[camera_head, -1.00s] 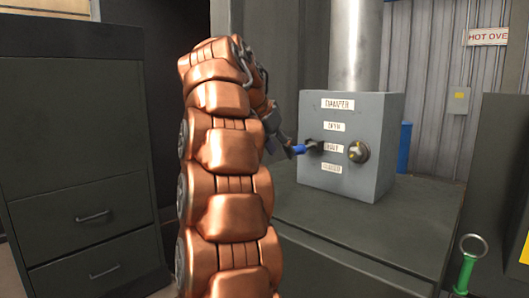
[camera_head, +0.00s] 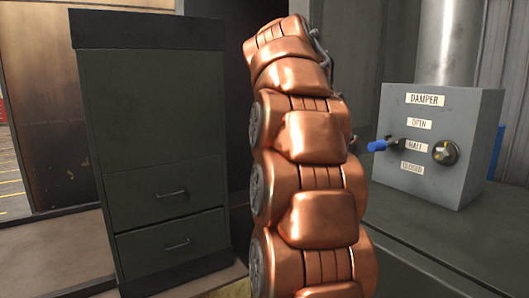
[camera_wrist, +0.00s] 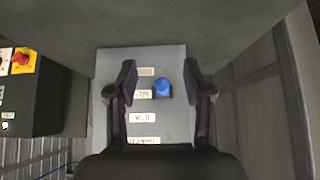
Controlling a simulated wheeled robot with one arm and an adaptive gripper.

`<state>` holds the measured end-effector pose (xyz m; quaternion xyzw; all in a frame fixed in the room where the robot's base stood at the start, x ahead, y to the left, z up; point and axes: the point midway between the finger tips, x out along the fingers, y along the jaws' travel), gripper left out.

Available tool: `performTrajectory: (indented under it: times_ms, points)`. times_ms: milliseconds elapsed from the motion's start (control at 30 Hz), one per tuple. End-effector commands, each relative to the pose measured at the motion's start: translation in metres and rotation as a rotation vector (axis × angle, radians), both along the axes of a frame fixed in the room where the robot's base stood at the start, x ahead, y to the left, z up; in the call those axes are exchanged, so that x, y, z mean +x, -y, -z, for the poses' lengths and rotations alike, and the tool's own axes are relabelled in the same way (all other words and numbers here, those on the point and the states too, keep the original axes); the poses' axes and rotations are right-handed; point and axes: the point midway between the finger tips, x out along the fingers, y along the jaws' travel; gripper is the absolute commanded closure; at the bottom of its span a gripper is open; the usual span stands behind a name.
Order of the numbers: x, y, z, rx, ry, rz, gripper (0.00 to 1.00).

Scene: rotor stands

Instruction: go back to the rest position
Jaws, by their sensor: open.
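My gripper (camera_wrist: 163,98) is open and empty in the wrist view, with one dark finger on each side of the picture. In the head view my copper arm stands upright in the middle and my gripper is hidden behind it. The grey damper box (camera_head: 468,120) stands at the right. Its lever with a blue handle (camera_head: 377,146) points left, level with the "HALL"-like label, and a round brass hub (camera_head: 445,152) sits to its right. In the wrist view the blue handle (camera_wrist: 162,87) appears between the fingers, but farther off and apart from them.
A dark drawer cabinet (camera_head: 160,150) stands left of my arm. The box rests on a dark bench (camera_head: 420,228), with a metal pipe (camera_head: 449,45) rising behind it. Open floor with yellow lines (camera_head: 12,180) shows at far left.

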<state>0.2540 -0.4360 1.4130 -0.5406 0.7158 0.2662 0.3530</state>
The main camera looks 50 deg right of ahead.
Motion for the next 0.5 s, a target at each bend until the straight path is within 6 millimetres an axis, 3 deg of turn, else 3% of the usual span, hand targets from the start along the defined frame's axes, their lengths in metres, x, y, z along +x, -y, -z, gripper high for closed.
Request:
performTrajectory:
  times_ms: [267, 367, 500]
  points:
    - [0.003, -0.003, 0.002, 0.005, -0.007, -0.019, 0.49]
    - [0.016, -0.014, 0.011, 0.025, -0.033, -0.089, 0.49]
    - [0.044, -0.045, 0.036, 0.081, -0.101, -0.265, 0.49]
